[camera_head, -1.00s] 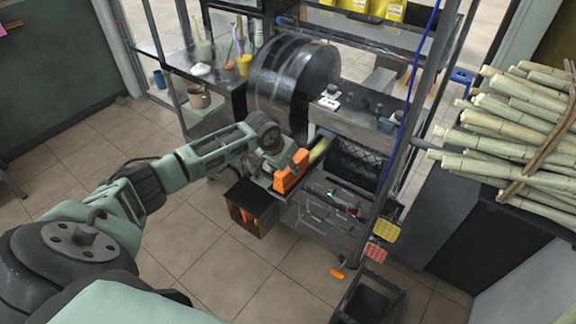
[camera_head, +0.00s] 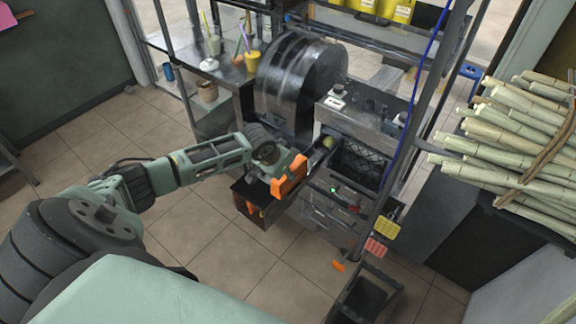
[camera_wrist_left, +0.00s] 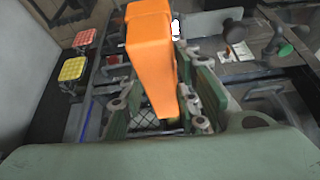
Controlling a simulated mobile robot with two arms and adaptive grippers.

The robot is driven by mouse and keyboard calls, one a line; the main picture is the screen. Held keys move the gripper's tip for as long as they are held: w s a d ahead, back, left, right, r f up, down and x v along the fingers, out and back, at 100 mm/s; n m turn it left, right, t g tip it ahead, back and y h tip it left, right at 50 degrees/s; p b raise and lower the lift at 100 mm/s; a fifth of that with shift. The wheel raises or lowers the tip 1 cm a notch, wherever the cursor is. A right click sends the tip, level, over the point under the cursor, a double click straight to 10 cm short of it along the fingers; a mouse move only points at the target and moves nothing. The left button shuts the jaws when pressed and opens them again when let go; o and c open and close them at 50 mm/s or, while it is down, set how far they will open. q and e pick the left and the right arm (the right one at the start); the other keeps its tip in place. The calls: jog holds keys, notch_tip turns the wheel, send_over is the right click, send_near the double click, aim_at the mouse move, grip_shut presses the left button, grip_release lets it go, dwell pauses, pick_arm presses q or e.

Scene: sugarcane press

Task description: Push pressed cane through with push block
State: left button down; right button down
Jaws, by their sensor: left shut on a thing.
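My left gripper (camera_head: 288,174) is shut on the orange push block (camera_head: 291,177) in front of the press. The left wrist view shows the block (camera_wrist_left: 150,55) upright between the green fingers. In the head view, a short yellow-green end of cane (camera_head: 328,142) shows beside the drum at the far end of the dark feed channel (camera_head: 313,159). The block and the cane end appear apart, with a stretch of channel between them. The rest of the cane is hidden by the machine. The large dark drum (camera_head: 300,85) of the press stands behind. My right gripper is not in view.
A dark box with orange things inside (camera_head: 254,212) stands below my left gripper. A metal post (camera_head: 411,120) rises right of the press. A cane stack (camera_head: 515,140) lies at the right. A side counter with cups (camera_head: 225,75) is at the back left.

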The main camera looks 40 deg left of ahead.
pick_arm(q)
jog(key=p+v, duration=0.2)
jog(key=v, duration=0.1)
jog(key=shift+w+r+p, duration=0.1)
jog(key=shift+w+p, duration=0.15)
jog(key=shift+p, duration=0.1)
jog(key=shift+s+r, duration=0.1)
jog(key=shift+r, duration=0.25)
jog(key=shift+w+v, duration=0.15)
jog(key=shift+v, duration=1.25)
jog(key=shift+w+v, duration=0.15)
jog(key=shift+v, duration=1.3)
jog(key=shift+r, duration=0.15)
